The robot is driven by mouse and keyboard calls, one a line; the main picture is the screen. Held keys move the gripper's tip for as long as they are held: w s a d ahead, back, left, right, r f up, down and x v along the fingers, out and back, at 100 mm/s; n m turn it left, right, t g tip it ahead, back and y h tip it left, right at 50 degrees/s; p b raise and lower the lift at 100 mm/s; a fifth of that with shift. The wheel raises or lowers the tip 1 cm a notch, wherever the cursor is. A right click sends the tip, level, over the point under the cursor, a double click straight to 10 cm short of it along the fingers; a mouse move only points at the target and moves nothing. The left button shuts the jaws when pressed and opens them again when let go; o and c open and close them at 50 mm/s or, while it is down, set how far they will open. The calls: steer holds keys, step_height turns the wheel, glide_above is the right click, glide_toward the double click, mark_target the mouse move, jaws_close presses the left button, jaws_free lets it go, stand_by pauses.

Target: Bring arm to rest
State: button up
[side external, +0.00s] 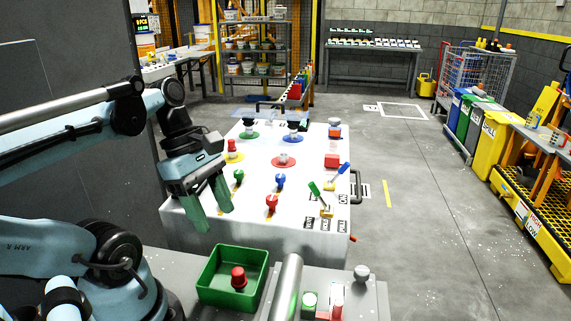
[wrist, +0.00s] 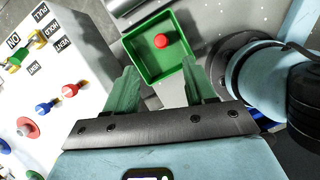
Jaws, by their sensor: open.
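My gripper (side external: 208,207) is open and empty, with its two green fingers apart. It hangs in the air above the front left of the white work table (side external: 186,216). In the wrist view, my gripper (wrist: 163,88) shows both fingers spread, with nothing between their tips. Beyond the tips lies a green tray (wrist: 178,26) with a red knob-like piece (wrist: 161,41) in it. In the side external view, the green tray (side external: 232,302) stands at the front, below and right of the fingers, with the red piece (side external: 238,277) inside.
The table carries several coloured knobs, including a red one (side external: 283,161) and a blue one (side external: 280,180), plus a green lever (side external: 315,188) at right. A grey bench with a metal cylinder (side external: 288,287) is right of the tray.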

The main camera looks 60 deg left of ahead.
steer(key=shift+v, duration=0.85)
steer(key=w+d+f+m+t+y, duration=0.1)
steer(key=w+d+f+m+t, duration=0.1)
steer(key=w+m, duration=0.4)
steer(key=w+d+f+m+t+y, duration=0.2)
steer(key=w+m, duration=0.4)
steer(key=m, duration=1.1)
steer(key=shift+t+y, duration=0.3)
steer(key=shift+t, duration=0.4)
steer(key=shift+o, duration=0.3)
